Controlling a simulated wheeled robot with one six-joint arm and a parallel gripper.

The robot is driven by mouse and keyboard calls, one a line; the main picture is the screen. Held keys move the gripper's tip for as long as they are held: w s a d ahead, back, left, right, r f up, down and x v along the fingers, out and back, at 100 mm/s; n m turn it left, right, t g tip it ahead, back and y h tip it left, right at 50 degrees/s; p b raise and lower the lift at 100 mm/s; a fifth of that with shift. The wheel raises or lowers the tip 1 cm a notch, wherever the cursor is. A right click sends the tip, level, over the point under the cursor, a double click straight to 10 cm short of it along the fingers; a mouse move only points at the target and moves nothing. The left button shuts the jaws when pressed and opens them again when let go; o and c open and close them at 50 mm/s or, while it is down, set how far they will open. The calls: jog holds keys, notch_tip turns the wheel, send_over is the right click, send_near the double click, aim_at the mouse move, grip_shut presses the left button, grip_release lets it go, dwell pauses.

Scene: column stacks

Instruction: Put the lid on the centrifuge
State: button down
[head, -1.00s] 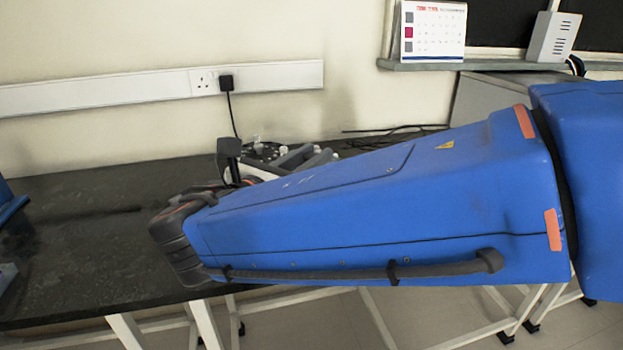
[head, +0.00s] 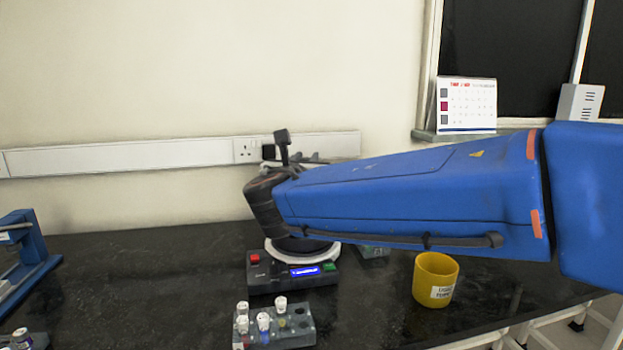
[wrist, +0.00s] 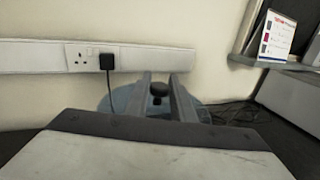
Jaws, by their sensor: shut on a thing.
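The centrifuge (head: 262,277) stands on the dark bench in the head view, with a red button, a lit blue display, a green button and a white ring around its top. My arm covers part of that top. The lid (wrist: 202,113) is a bluish see-through disc with a black knob, seen in the wrist view. My gripper (wrist: 159,86) is shut on this knob, with one finger on each side.
A tube rack (head: 292,328) with several white-capped tubes stands in front of the centrifuge. A yellow cup (head: 435,279) stands to its right. A blue stand (head: 28,250) is at the far left. A socket rail (head: 120,157) runs along the wall. Bench left of the centrifuge is clear.

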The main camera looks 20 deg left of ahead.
jog(key=shift+w+a+r+n+y, duration=0.25)
jog(key=shift+w+a+n+y, duration=0.05)
jog(key=shift+w+a, duration=0.35)
jog(key=shift+a+f, duration=0.1)
jog(key=shift+a, duration=0.05)
jog(key=shift+f, duration=1.85)
jog(key=shift+f, duration=3.85)
jog(key=c, duration=0.9)
grip_release()
jog(key=shift+c, duration=0.2)
